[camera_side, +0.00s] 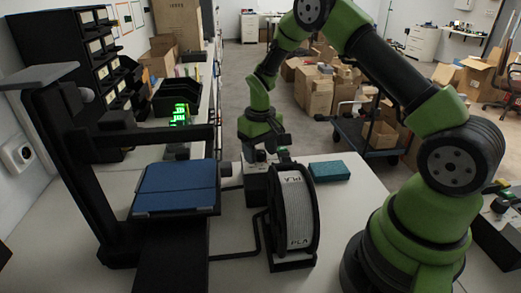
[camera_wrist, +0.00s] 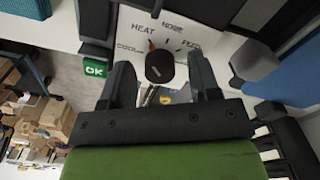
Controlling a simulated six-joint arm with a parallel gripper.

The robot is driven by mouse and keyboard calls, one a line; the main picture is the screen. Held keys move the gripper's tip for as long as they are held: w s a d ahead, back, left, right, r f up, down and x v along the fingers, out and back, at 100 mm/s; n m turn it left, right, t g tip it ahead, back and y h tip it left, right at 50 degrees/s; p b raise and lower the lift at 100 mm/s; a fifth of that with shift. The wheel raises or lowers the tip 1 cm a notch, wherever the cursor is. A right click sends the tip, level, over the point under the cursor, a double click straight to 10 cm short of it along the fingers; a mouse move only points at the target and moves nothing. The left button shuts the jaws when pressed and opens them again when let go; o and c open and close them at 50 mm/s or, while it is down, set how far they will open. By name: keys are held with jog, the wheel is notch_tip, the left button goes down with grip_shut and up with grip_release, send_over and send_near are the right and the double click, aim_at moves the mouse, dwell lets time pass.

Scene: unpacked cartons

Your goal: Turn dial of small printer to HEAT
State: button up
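The small printer (camera_side: 178,190) has a black frame and a blue bed in the side view. Its control box (camera_side: 255,182) stands to the right of the bed, below my gripper. In the wrist view, the black dial (camera_wrist: 160,67) sits on a white panel marked COOL, HEAT, HOME and FEED. A small orange mark at the dial's upper edge points up and slightly left, near HEAT (camera_wrist: 143,34); its exact alignment is hard to tell. My gripper (camera_wrist: 160,85) is open and empty, one finger on each side of the dial, with gaps showing. In the side view the fingertips are too small to make out.
A green OK button (camera_wrist: 95,68) is left of the dial. A PLA filament spool (camera_side: 298,212) on a black stand is close to the control box. A teal block (camera_side: 329,171) lies to the right. The table's front right is partly clear.

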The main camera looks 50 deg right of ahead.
notch_tip(320, 180, up, 10)
dwell(0.6)
notch_tip(320, 180, up, 6)
jog(key=t, duration=0.2)
send_over(260, 152)
jog(key=s+a, duration=0.3)
jog(key=s+a+r+t, duration=0.2)
jog(key=s+a+r, duration=0.2)
jog(key=s+r, duration=0.25)
jog(key=s+a+r+t+y, duration=0.1)
jog(key=s+a, duration=0.1)
jog(key=s, duration=0.3)
jog(key=s+a+m+t+y, duration=0.1)
jog(key=s+a+t, duration=0.1)
jog(key=s, duration=0.4)
jog(key=shift+s+a+r, duration=0.2)
jog(key=shift+a+r, duration=0.05)
jog(key=shift+r, duration=0.15)
